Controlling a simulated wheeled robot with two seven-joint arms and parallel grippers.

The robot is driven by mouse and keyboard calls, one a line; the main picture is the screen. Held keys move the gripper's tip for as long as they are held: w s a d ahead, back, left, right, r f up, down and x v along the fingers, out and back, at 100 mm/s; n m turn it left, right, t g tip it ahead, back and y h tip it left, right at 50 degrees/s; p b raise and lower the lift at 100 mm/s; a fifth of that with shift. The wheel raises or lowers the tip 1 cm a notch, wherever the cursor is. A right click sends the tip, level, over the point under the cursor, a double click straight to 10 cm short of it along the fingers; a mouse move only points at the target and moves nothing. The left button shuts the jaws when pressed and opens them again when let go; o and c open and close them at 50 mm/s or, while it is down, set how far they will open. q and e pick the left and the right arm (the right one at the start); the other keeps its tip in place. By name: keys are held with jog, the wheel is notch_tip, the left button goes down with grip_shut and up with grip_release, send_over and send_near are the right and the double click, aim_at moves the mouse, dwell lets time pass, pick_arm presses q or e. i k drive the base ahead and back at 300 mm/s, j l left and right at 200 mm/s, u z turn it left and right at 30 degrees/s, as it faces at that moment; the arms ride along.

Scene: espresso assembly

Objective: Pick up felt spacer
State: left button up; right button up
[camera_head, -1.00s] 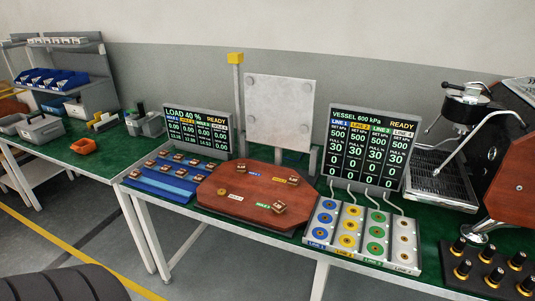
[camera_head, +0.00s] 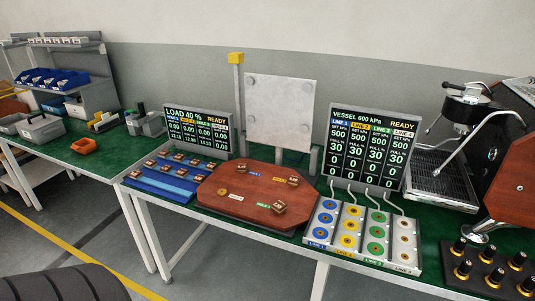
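I cannot single out a felt spacer with certainty. A tray (camera_head: 332,238) at the front of the table holds columns of small round discs: blue (camera_head: 322,232), yellow (camera_head: 348,240), green (camera_head: 375,247) and pale or tan (camera_head: 402,253). A small yellowish disc (camera_head: 222,192) lies at the left of the reddish-brown octagonal board (camera_head: 255,210). Several small brown blocks (camera_head: 278,208) sit on that board. Neither of my grippers is in view.
A blue rack (camera_head: 160,184) with small parts lies left of the board. Two display panels (camera_head: 198,130) (camera_head: 370,150) and a grey plate on a stand (camera_head: 280,112) rise behind. An espresso machine (camera_head: 445,180) and black holder (camera_head: 490,275) are right. Bins (camera_head: 42,128) are on the left bench.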

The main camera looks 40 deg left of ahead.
aim_at(135, 175)
jog(key=u, duration=1.65)
